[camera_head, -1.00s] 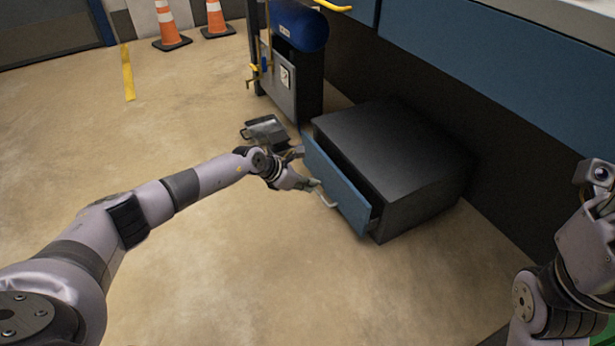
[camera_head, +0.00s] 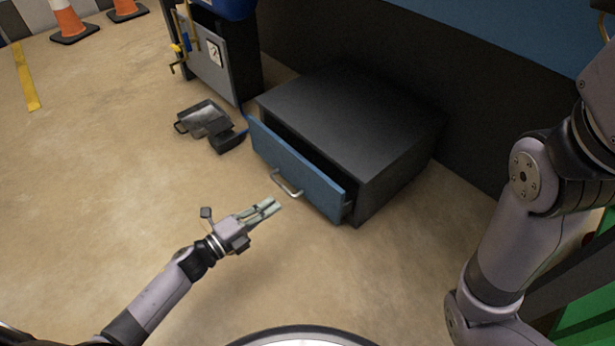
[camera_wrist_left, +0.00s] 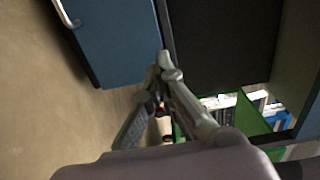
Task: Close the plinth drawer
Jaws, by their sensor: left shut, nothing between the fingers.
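The plinth drawer has a blue front (camera_head: 300,168) with a pale bar handle (camera_head: 286,186). It stands partly open from a low black plinth cabinet (camera_head: 345,115), with a dark gap behind the front. My left gripper (camera_head: 276,205) is shut and empty, apart from the drawer, in front of the handle and just below it in the head view. The left wrist view shows the blue front (camera_wrist_left: 120,45), part of the handle (camera_wrist_left: 66,14) and my shut fingers (camera_wrist_left: 163,65). My right arm shows at the right, but its gripper is out of view.
A dark metal pan (camera_head: 203,118) and a small black bin (camera_head: 227,139) lie on the floor left of the drawer. A grey machine (camera_head: 222,65) stands behind them. Traffic cones (camera_head: 70,22) are at the far left. The floor before the drawer is clear.

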